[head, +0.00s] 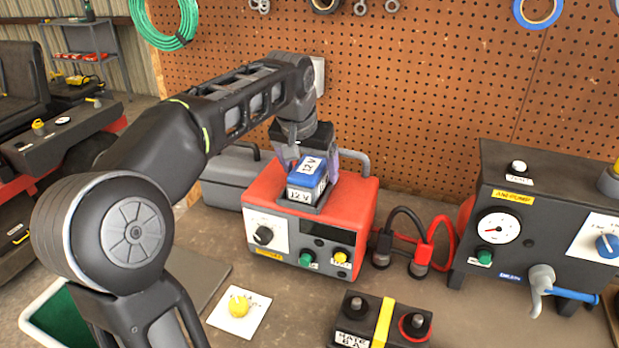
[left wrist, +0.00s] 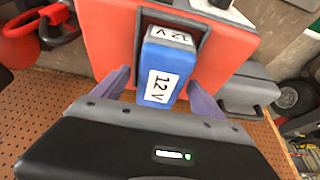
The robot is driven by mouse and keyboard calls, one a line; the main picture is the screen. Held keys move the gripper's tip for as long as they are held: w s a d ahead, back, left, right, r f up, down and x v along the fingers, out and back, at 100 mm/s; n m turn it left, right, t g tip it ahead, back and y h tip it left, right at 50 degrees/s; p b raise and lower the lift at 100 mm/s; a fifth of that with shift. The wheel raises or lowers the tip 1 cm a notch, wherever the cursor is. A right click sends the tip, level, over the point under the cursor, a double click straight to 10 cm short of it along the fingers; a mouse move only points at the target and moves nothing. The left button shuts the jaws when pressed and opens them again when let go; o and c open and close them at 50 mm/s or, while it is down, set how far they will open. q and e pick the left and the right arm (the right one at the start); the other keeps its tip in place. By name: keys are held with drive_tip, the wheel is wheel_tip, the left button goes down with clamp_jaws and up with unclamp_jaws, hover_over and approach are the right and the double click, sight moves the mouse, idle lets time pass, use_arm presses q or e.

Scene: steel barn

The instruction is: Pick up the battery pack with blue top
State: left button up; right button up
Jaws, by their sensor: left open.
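The battery pack with the blue top (head: 309,171) carries 12 V labels and sits in a dark holder (head: 300,201) on top of the red charger box (head: 359,208). In the left wrist view the battery pack (left wrist: 166,68) lies between the fingers, seen from above. My left gripper (head: 318,163) is open, with one finger on each side of the pack. In the left wrist view my left gripper (left wrist: 158,88) shows its fingers apart; I cannot tell whether they touch the pack. My right gripper is not in view.
A car battery (head: 377,318) with a yellow strap stands at the front. A black gauge box (head: 545,215) stands at the right, with red and black clamps (head: 422,260) beside the charger. A grey case (head: 235,175) is behind at the left. A pegboard (head: 430,90) closes off the back.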

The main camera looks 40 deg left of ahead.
use_arm(q)
drive_tip(key=shift+f, duration=0.25)
idle(0.4)
clamp_jaws()
idle(0.9)
drive_tip(key=shift+r, duration=0.1)
